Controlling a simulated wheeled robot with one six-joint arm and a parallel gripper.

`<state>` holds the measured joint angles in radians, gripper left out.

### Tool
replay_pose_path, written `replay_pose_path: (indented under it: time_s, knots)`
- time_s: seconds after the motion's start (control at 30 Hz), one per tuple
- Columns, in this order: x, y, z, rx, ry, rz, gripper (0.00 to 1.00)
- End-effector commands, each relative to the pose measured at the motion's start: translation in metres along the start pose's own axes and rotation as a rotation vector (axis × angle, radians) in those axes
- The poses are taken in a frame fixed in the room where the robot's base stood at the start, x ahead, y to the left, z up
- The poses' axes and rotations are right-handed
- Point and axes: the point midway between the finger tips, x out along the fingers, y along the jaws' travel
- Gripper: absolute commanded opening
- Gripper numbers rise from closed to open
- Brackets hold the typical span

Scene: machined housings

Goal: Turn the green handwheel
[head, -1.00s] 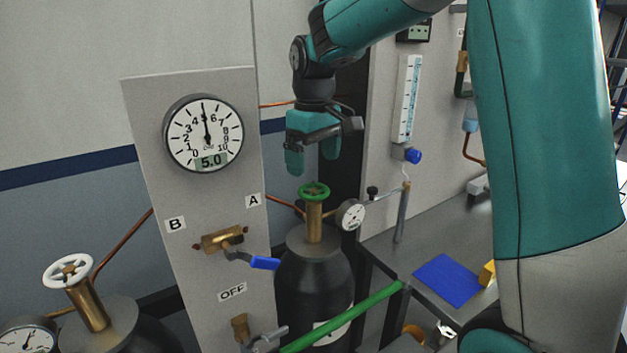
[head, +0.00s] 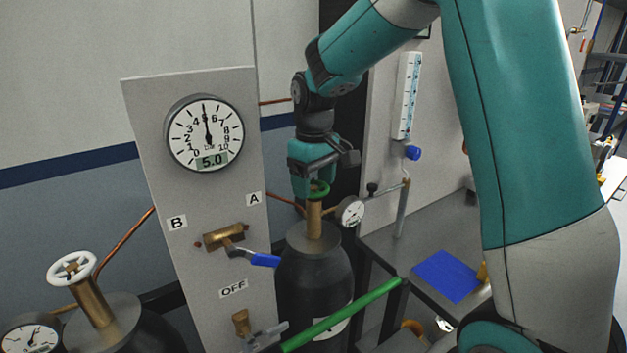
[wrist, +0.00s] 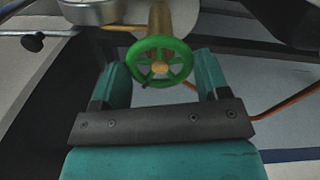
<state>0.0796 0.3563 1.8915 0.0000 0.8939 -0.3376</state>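The green handwheel (head: 319,189) sits on the brass valve stem (head: 314,222) of the black gas cylinder (head: 314,280). My gripper (head: 314,190) points down right over the wheel and hides part of it in the head view. In the wrist view the whole green rim, its spokes and brass hub show (wrist: 160,62). My gripper's two teal fingers (wrist: 160,85) stand apart, one on each side of the wheel. A gap shows between the rim and the right finger; whether the left finger touches the rim I cannot tell.
A small pressure gauge (head: 350,212) sticks out right of the valve. The panel (head: 190,240) with a large dial reading 5.0 (head: 205,133) and a blue-handled lever (head: 264,260) stands left. A white handwheel (head: 72,268) tops another cylinder.

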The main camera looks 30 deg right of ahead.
Motion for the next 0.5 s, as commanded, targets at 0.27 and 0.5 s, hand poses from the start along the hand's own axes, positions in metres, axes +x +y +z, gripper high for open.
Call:
replay_pose_path:
  time_s: [0.27,0.5]
  knots:
    - [-0.0008,0.0000,-0.0002,0.035,0.000,0.000,0.45]
    - [-0.0013,0.0001,-0.0005,0.168,0.000,0.000,0.45]
